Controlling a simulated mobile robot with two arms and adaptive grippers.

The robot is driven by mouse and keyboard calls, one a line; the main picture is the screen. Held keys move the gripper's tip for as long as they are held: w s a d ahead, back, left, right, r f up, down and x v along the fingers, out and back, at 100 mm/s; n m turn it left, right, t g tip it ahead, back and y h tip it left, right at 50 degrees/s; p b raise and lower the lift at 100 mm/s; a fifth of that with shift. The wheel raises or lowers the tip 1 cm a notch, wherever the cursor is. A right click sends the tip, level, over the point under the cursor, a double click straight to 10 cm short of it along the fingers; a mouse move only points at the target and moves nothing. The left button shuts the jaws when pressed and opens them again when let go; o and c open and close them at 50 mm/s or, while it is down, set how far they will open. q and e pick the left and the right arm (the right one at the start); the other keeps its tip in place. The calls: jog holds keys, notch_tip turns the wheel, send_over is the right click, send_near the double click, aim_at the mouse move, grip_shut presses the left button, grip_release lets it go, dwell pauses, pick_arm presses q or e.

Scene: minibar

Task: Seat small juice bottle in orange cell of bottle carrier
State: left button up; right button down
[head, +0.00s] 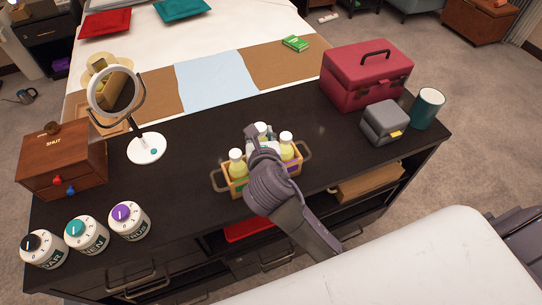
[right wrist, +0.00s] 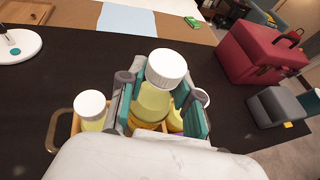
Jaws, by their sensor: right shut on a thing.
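The bottle carrier (head: 224,188) is a small tan crate with side handles on the dark counter. It shows green and purple marks on its front; I cannot make out the orange cell. My right gripper (head: 261,138) is over the carrier's middle, shut on a yellow juice bottle with a white cap (right wrist: 153,98). That bottle looks upright; its base is hidden, so I cannot tell whether it is seated. Two more white-capped bottles stand in the carrier, at left (head: 237,166) and right (head: 287,145). My left gripper is out of view.
A red case (head: 350,80), a grey box (head: 385,122) and a teal cup (head: 428,108) stand at right. A round mirror (head: 146,148), a wooden box (head: 62,165) and three knobbed canisters (head: 86,232) are at left. The counter between mirror and carrier is clear.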

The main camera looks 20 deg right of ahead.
notch_tip(320, 180, down, 6)
jog(key=shift+d+f+b, duration=0.1)
jog(key=shift+b, duration=0.3)
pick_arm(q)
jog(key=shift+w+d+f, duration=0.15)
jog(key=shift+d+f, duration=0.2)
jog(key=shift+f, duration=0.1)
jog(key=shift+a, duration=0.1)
pick_arm(e)
jog(key=shift+f, duration=0.1)
jog(key=c, duration=1.2)
grip_release()
jog(key=shift+f, duration=0.1)
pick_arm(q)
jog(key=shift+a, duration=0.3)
pick_arm(e)
jog(key=o, duration=0.4)
